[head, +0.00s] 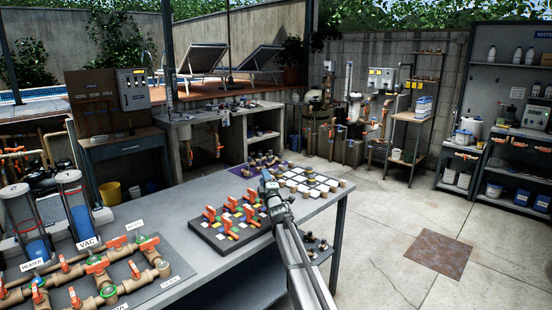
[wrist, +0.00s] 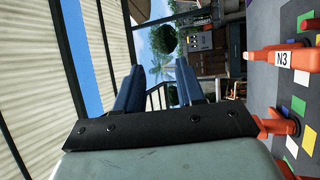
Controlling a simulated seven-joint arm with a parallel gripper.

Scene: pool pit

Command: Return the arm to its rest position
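My arm reaches up from the bottom of the head view to my gripper (head: 266,178), which is over the grey workbench (head: 190,195) by the right edge of the dark board (head: 205,232) with orange valve handles. In the wrist view my gripper (wrist: 158,85) has two blue fingers apart, with nothing between them. An orange handle labelled N3 (wrist: 283,58) shows at the right of that view, beside the fingers and apart from them.
A board of white and dark blocks (head: 312,183) lies right of my gripper. Brown pipes with orange valves (head: 97,265) and two clear cylinders (head: 75,208) stand at the bench's left. The concrete floor (head: 385,225) on the right is mostly clear, with a rusty plate (head: 437,254).

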